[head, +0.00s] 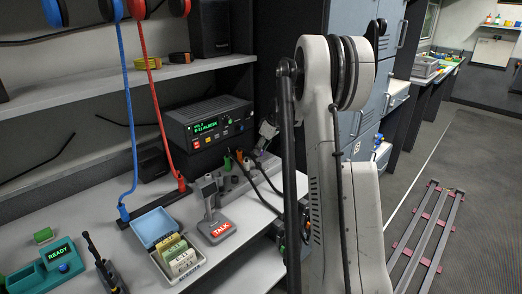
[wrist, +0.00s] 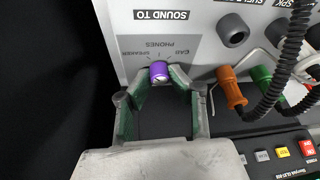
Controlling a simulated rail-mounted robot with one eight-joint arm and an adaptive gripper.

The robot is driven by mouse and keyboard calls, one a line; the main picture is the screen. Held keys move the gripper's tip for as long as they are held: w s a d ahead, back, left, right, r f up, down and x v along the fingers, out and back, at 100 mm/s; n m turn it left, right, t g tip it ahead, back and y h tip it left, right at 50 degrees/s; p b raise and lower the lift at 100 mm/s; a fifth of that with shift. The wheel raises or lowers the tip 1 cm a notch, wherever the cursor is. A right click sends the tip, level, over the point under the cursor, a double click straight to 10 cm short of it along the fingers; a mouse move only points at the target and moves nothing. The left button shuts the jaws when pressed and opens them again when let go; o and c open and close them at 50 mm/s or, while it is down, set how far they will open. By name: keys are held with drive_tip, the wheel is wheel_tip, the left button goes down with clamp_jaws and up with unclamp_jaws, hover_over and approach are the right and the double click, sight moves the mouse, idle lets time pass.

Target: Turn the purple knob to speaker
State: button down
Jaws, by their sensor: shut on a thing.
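The purple knob (wrist: 159,71) shows in the wrist view below the upside-down label "SOUND TO" (wrist: 161,15). My gripper (wrist: 160,79) is shut on the knob, a green-padded finger on either side. I cannot tell surely which word the knob points to.
Orange (wrist: 231,88) and green (wrist: 264,76) plugs with black cables stand right of my gripper in the wrist view. A black radio unit (head: 208,122) with a lit display, a TALK microphone (head: 216,230) and a blue-lidded card box (head: 154,228) occupy the bench.

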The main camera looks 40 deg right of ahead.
drive_tip(key=c, duration=1.6)
unclamp_jaws()
drive_tip(key=v, duration=1.2)
